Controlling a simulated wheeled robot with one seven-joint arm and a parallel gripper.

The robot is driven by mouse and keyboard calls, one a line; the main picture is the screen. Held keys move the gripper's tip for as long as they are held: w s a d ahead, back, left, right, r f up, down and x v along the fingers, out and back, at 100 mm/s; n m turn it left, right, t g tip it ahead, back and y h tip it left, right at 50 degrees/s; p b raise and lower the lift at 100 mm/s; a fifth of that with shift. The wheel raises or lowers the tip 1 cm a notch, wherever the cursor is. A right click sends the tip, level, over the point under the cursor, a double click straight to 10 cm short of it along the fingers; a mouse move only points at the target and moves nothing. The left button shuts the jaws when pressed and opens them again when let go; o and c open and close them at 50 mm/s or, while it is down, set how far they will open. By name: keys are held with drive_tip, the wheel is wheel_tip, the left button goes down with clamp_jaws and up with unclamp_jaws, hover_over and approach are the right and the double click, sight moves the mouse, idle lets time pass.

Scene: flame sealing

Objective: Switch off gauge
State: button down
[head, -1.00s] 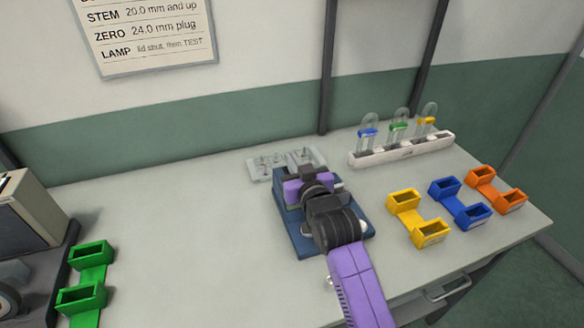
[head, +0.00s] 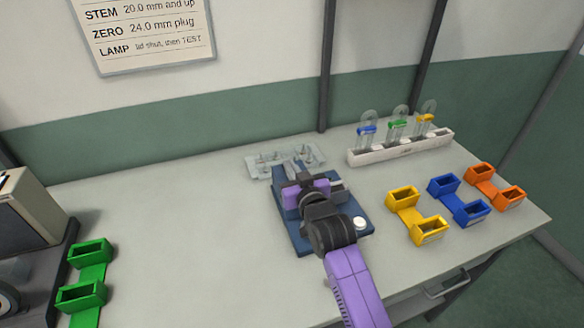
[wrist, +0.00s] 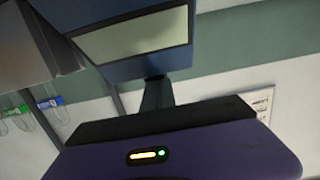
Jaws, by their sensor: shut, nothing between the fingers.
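The gauge (head: 298,238) is a blue device on the bench, largely hidden behind my arm in the head view. A round white knob or button (head: 360,223) shows at its right front corner. In the wrist view, a blue housing with a pale greenish, blank-looking screen (wrist: 135,36) fills the top; it appears to be the gauge. My gripper (wrist: 157,92) is shut and empty, its dark fingers close below the screen housing. I cannot tell whether they touch it. In the head view the fingertips are hard to make out over the gauge.
A white rack (head: 400,147) with capped glass tubes stands at the back right. A grey tray of small parts (head: 262,167) lies behind the gauge. Yellow (head: 405,200), blue (head: 444,188) and orange (head: 480,177) holders stand right, a green holder (head: 92,272) left. The left-middle bench is clear.

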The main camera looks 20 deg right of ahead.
drive_tip(key=r+p, duration=0.2)
drive_tip(key=r, duration=0.1)
drive_tip(key=r+p, duration=0.1)
drive_tip(key=r, duration=0.1)
drive_tip(key=shift+w, duration=0.35)
drive_tip(key=shift+s+f+b, duration=0.3)
drive_tip(key=shift+s+b, duration=0.2)
drive_tip(key=shift+s, duration=0.45)
drive_tip(key=s+r+b, duration=0.1)
drive_tip(key=s+r, duration=0.2)
drive_tip(key=s, duration=0.4)
drive_tip(key=shift+s, duration=0.35)
drive_tip(key=shift+r, duration=0.15)
